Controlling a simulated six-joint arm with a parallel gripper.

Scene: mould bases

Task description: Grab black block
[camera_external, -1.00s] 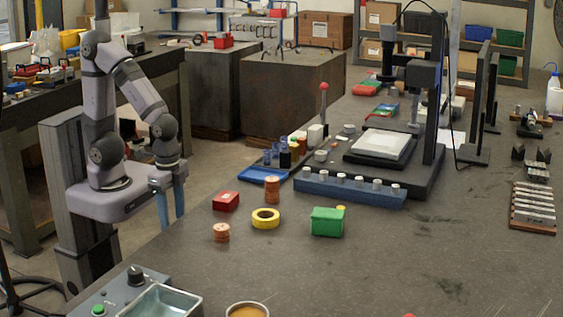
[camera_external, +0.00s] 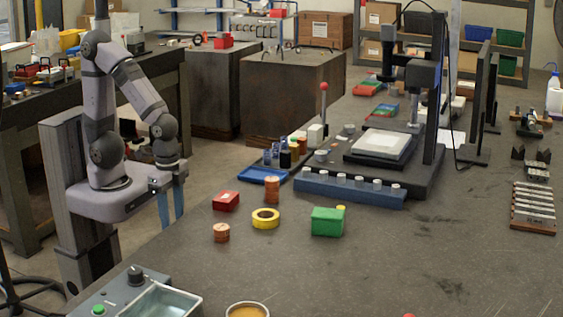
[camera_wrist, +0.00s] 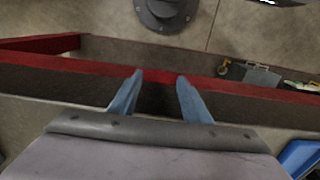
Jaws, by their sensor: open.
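My gripper (camera_external: 171,215) hangs fingers-down at the left, off the near-left edge of the large dark table. Its two blue fingers are apart with nothing between them, and it also shows in the wrist view (camera_wrist: 160,76). No plain black block can be made out for certain in either view. Two small dark notched blocks (camera_external: 530,154) sit far off at the right of the table, well away from my gripper. The wrist view shows a red-edged dark structure and floor beyond the fingers, and no black block.
On the near table (camera_external: 440,250) are a red block (camera_external: 225,201), copper-coloured cylinders (camera_external: 272,190), a yellow ring (camera_external: 265,218) and a green box (camera_external: 327,221). A blue fixture with pegs (camera_external: 350,189) and a tall dark stand (camera_external: 437,100) are behind. The right foreground is mostly clear.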

